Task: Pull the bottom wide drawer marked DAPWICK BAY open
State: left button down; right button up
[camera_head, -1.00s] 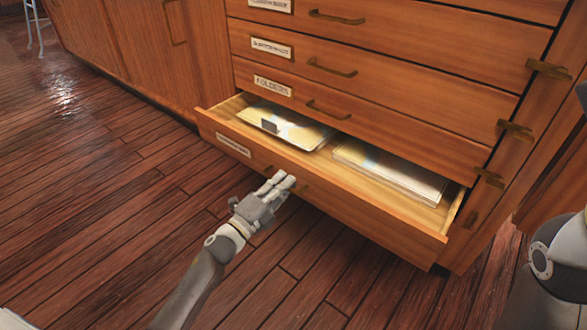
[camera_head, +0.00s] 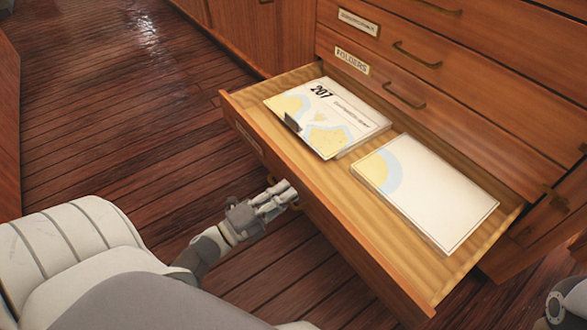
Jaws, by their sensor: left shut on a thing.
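The bottom wide drawer (camera_head: 330,222) is pulled well out of the wooden cabinet, and its inside shows. Its label plate (camera_head: 249,138) is on the front face at the left, too slanted to read here. My left gripper (camera_head: 277,199) is at the middle of the drawer front, shut on the brass handle (camera_head: 296,205), which it mostly hides. In the drawer lie a chart stack marked 207 (camera_head: 335,112), with a small dark clip at its left edge, and a second chart stack (camera_head: 440,195) to the right.
Shut drawers rise above, one labelled FOLDERS (camera_head: 352,60), with brass handles (camera_head: 403,96). Brass latches (camera_head: 552,198) sit on the cabinet frame at right. Dark plank floor (camera_head: 130,130) is clear left of the drawer. Another wooden panel stands at the far left edge.

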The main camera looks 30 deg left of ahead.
pick_arm(q)
jog(key=shift+s, duration=0.15)
jog(key=c, duration=1.5)
grip_release()
jog(key=shift+c, duration=0.2)
jog(key=v, duration=1.2)
jog(key=shift+s, duration=0.1)
